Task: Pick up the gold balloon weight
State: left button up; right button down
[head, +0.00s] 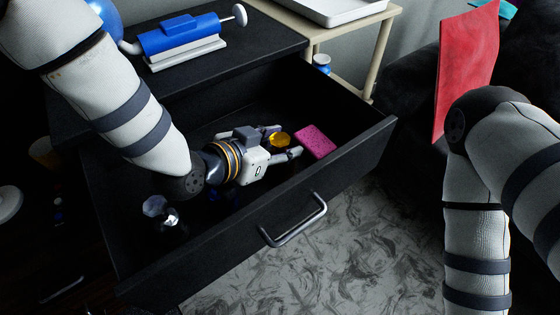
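The gold balloon weight (279,140) is a small, shiny, yellow-gold piece on the floor of the open black drawer (345,165). My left gripper (283,142) reaches into the drawer from the left. Its two fingers are spread, with the gold weight between or just beyond the fingertips. I cannot tell whether either finger touches it. Part of the weight's lower edge is hard to make out near the fingers. My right arm shows at the right edge, but its gripper is out of view.
A pink speckled block (316,141) lies right of the weight, close to the fingertips. Small shiny objects (168,216) sit in the drawer's near left part. The drawer front with its metal handle (293,222) stands nearest. A blue pump (180,36) rests on the cabinet top.

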pick_arm(q)
grip_shut()
jog(key=shift+r, duration=0.1)
